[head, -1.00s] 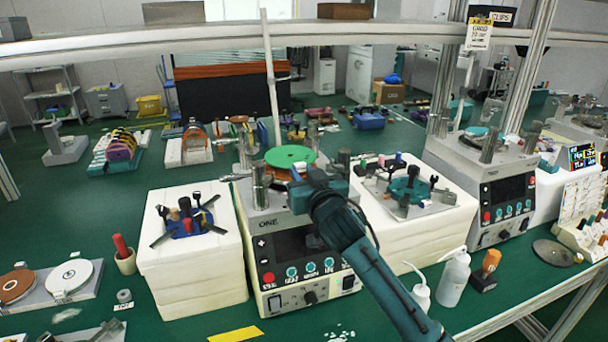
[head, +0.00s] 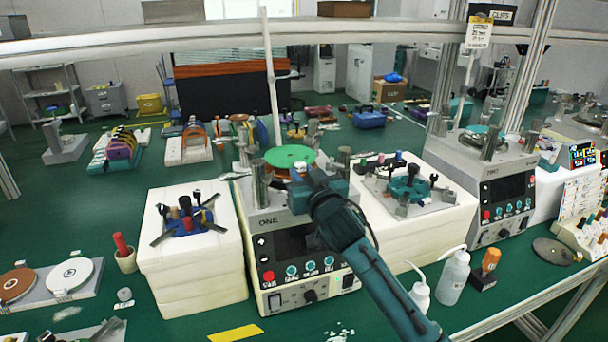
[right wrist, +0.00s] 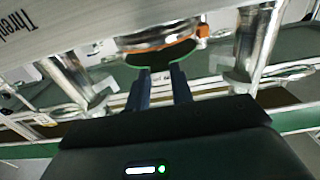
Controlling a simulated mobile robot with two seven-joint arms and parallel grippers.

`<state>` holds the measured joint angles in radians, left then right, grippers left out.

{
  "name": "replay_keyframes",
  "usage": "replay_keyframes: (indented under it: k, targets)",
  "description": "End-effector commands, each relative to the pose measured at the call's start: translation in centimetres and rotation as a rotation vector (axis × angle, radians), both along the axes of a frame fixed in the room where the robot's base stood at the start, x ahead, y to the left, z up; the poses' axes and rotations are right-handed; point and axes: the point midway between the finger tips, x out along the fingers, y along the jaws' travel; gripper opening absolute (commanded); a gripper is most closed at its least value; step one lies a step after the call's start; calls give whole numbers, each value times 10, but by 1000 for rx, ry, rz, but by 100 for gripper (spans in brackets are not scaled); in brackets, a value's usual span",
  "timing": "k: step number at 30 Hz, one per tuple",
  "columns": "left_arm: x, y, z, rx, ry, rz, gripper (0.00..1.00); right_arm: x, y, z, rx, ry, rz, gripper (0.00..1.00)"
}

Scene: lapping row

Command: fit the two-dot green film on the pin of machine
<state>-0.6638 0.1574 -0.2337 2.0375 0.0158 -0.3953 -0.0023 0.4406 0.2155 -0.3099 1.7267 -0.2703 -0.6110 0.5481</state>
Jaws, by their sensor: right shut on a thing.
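The green film (head: 290,156) is a round disc with a small dark mark near its middle, level over the top of the machine labelled ONE (head: 262,224). I cannot make out its dots. My right gripper (head: 296,179) is shut on the film's near edge. In the right wrist view, the fingers (right wrist: 160,88) pinch the film (right wrist: 160,55), and an orange layer and a round metal part lie right behind it. The pin is not clear, and I cannot tell whether the film is around it or above it. My left gripper is not in view.
Metal posts (head: 260,186) stand around the machine's top, close to the gripper. White blocks with a blue fixture (head: 187,222) and a teal fixture (head: 408,186) flank the machine. Bottles (head: 453,277) stand at the front right. Another machine (head: 503,196) is farther right.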

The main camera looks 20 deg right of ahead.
Motion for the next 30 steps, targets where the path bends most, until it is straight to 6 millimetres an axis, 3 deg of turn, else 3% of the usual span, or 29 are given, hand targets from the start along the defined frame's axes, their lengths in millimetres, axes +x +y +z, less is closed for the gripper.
replay_keyframes:
  k: [22,23,30]
  targets:
    - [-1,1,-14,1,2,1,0,0,0,-20,0,0,0,1]
    - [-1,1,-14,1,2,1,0,0,0,-20,0,-1,0,24]
    - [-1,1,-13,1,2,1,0,0,0,-19,0,-1,0,43]
